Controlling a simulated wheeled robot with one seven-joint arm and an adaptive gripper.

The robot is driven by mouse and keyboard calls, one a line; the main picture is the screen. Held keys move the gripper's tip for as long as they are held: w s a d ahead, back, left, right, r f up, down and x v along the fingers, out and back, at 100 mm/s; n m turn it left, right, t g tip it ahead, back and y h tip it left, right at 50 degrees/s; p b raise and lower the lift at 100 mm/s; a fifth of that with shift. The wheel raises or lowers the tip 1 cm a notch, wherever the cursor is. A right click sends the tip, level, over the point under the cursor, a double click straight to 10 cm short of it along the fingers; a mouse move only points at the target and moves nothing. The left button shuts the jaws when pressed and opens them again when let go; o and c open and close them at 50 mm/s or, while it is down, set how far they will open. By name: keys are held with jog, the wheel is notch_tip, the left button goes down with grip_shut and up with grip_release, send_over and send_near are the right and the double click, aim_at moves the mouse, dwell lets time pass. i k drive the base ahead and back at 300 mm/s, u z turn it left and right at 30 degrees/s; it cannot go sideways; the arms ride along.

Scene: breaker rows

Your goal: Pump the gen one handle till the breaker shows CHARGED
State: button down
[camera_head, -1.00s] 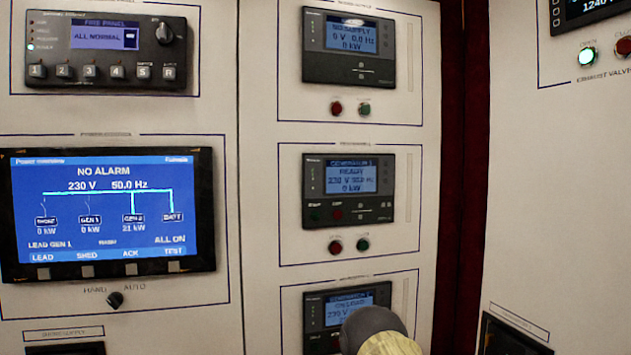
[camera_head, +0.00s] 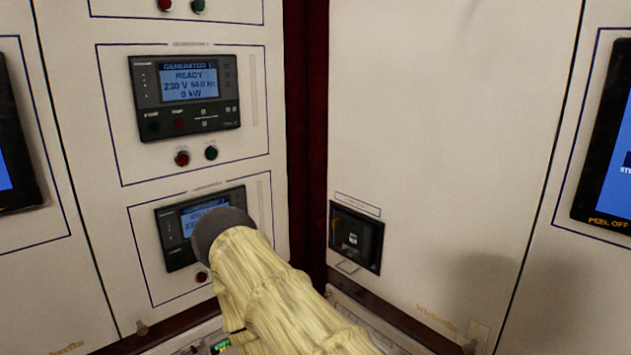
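The Generator 1 panel (camera_head: 184,96) shows READY, 230 V, 50.0 Hz and 0 kW on the left cabinet. A small dark breaker unit (camera_head: 355,238) is set low in the right cabinet face, near the corner. It has a small greenish window and a light handle-like bar at its foot. Its labels are too small to read, so I cannot tell which breaker it is or whether it shows CHARGED. My arm, in a cream sleeve, rises from the bottom centre and partly covers the second generator panel (camera_head: 175,255). My gripper's fingers are not in view.
A red lamp (camera_head: 182,158) and a green lamp (camera_head: 211,153) sit below the Generator 1 panel. A dark red strip (camera_head: 306,130) fills the corner between the cabinets. A blue screen (camera_head: 610,150) stands at the right edge. The right cabinet face above the breaker unit is bare.

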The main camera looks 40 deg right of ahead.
aim_at(350, 250)
jog(key=u, duration=0.75)
jog(key=i, duration=0.55)
jog(key=z, duration=2.7)
